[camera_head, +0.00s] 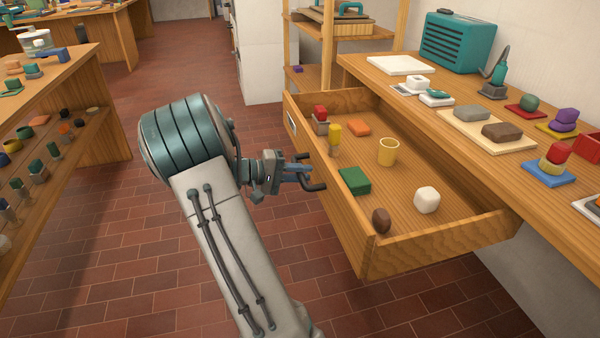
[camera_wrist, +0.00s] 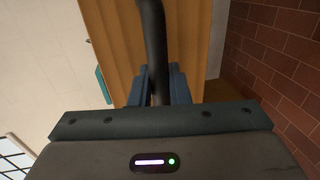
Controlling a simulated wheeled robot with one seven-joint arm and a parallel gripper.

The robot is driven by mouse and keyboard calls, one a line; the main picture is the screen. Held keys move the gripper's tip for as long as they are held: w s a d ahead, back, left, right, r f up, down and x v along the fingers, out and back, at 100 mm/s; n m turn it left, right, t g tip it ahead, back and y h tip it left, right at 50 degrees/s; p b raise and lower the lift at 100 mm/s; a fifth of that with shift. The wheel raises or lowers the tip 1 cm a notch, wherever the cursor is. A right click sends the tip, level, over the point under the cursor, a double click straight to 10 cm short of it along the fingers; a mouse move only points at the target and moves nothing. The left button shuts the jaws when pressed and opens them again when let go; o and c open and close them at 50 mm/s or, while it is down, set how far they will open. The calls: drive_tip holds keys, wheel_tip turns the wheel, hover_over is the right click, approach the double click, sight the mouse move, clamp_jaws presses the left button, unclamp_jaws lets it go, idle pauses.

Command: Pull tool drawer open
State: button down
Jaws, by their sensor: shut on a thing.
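The wooden tool drawer (camera_head: 418,257) stands pulled out from under the long workbench, its inside open to view. Its dark bar handle (camera_head: 316,186) is on the front panel, on the left side of the drawer. My gripper (camera_head: 300,174) is at the handle, its blue fingers shut on it. In the wrist view the dark handle (camera_wrist: 155,50) runs between the fingers of my gripper (camera_wrist: 158,88), with the wooden drawer front (camera_wrist: 120,40) behind.
The workbench (camera_head: 440,100) above the drawer holds blocks, trays and a teal toolbox (camera_head: 457,42). A wooden shelf unit (camera_head: 325,60) stands behind the drawer. Another bench (camera_head: 70,75) with small items is on the left. The brick floor (camera_head: 130,270) is clear around my arm.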

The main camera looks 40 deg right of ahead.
drive_tip(key=c, duration=1.4)
unclamp_jaws()
drive_tip(key=shift+w+a, duration=0.1)
drive_tip(key=p+v, duration=0.3)
drive_tip(key=v, duration=1)
drive_tip(key=shift+a, duration=0.3)
drive_tip(key=shift+r, duration=0.2)
